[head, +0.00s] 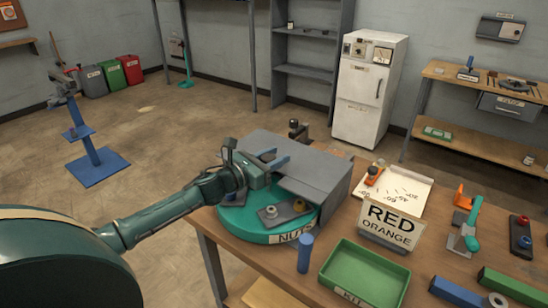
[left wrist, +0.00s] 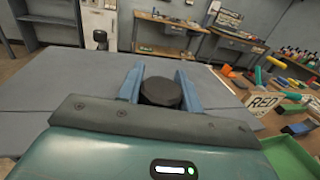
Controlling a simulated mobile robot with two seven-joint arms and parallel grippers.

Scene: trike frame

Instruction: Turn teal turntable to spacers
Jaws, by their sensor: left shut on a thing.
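The teal turntable (head: 238,222) sits on the wooden workbench, with a "NUTS" label (head: 292,236) on its front rim. Grey panels (head: 310,165) stand on it as a raised cover. A grey plate with a light ring and a yellowish part (head: 299,205) lies in the open front section. My left gripper (head: 274,158) is over the top of the cover. In the left wrist view its blue fingers (left wrist: 160,84) are on either side of a dark round knob (left wrist: 160,93), shut on it. No spacers label is visible. My right gripper is not in view.
A green bin (head: 365,275), a "RED ORANGE" sign (head: 390,222) and a blue cylinder (head: 305,253) stand on the workbench right of the turntable. A paper tray (head: 405,190) lies behind the sign. Several tools and colored blocks crowd the right end.

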